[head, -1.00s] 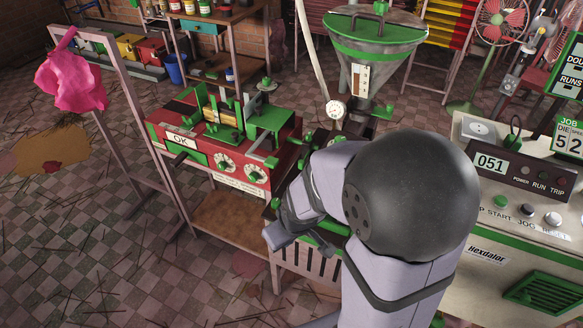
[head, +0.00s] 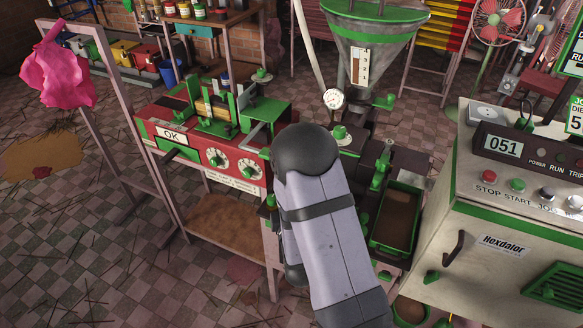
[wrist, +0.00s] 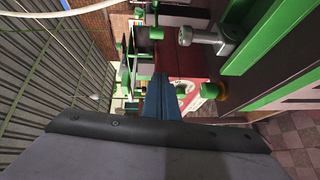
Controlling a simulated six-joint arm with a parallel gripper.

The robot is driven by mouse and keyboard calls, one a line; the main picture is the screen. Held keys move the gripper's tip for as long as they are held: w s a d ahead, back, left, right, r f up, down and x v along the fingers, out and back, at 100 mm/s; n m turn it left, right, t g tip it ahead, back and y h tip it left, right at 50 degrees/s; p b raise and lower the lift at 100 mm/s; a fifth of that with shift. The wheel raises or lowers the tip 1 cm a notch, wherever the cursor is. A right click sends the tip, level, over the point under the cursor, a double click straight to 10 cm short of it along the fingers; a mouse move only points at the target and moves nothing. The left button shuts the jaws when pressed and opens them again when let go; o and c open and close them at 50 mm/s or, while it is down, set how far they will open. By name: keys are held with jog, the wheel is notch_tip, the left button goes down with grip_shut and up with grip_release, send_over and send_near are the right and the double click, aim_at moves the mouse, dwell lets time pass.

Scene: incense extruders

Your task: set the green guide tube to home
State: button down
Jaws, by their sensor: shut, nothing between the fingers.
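My gripper (wrist: 162,82) is seen in the wrist view as narrow blue fingers, shut and empty, pointing toward a red panel with a white dial. In the head view it is hidden behind my arm. I cannot tell which green part is the guide tube. In the head view, green fittings (head: 379,172) stand on the dark extruder right of my arm.
The red machine (head: 247,193) with an OK sign and two dials stands left of my arm. A hopper (head: 372,40) rises behind, with a pressure gauge (head: 334,99). A green-rimmed tray (head: 414,190) and control cabinet (head: 492,220) are at right.

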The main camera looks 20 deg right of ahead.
jog(key=shift+s+r+n+t, duration=0.2)
jog(key=shift+r+n+t, duration=0.1)
jog(key=shift+n+t, duration=0.1)
jog(key=shift+w+d+b, duration=0.1)
jog(key=shift+w+b, duration=0.05)
jog(key=shift+b, duration=0.25)
jog(key=w+d+b, duration=0.2)
jog(key=w+b, duration=0.2)
jog(key=w, duration=0.6)
jog(key=shift+s+d, duration=0.65)
jog(key=shift+d, duration=0.2)
jog(key=shift+s+d, duration=0.6)
jog(key=shift+d, duration=0.2)
